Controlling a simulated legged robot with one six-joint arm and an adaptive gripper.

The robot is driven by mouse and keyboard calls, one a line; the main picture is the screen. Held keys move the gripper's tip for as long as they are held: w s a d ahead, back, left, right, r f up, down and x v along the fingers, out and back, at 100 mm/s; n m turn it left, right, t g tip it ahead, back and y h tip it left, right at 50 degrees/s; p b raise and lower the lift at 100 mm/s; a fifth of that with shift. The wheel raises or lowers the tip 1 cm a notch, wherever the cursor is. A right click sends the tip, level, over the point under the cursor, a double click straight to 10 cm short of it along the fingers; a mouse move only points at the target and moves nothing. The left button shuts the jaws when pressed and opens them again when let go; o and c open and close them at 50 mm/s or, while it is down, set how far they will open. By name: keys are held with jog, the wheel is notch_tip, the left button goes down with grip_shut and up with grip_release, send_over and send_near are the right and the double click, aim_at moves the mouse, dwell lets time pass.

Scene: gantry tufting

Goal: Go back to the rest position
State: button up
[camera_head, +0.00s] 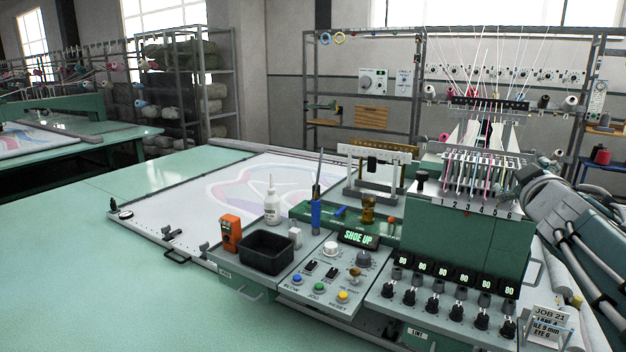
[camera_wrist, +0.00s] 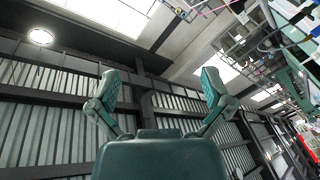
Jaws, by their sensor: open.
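My gripper (camera_wrist: 158,100) shows in the wrist view with its two green fingers spread apart and nothing between them. It points up toward the roof and a corrugated wall, clear of the work surface. In the head view, part of my arm (camera_head: 585,225) shows at the right edge, beside the tufting machine (camera_head: 465,235); the gripper itself is not seen there. The machine's display (camera_head: 358,238) reads "SHOE UP".
A black bin (camera_head: 266,252), an orange device (camera_head: 231,232), a white bottle (camera_head: 271,203) and a blue-handled tool (camera_head: 316,212) stand on the console. A job card (camera_head: 549,325) stands at the lower right. The green table (camera_head: 120,270) is clear at left.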

jog(key=s+a+f+m+g+y, duration=0.2)
jog(key=s+a+f+g, duration=0.3)
jog(key=s+a+f, duration=0.5)
jog(key=s+a+f+m+g+y, duration=0.2)
jog(key=s+a+f+g, duration=0.4)
jog(key=s+a+f, duration=0.4)
jog(key=s+f+y, duration=0.1)
jog(key=s+f, duration=0.2)
jog(key=f, duration=0.2)
jog(key=shift+s+m+g, duration=0.3)
jog(key=shift+s+m, duration=0.1)
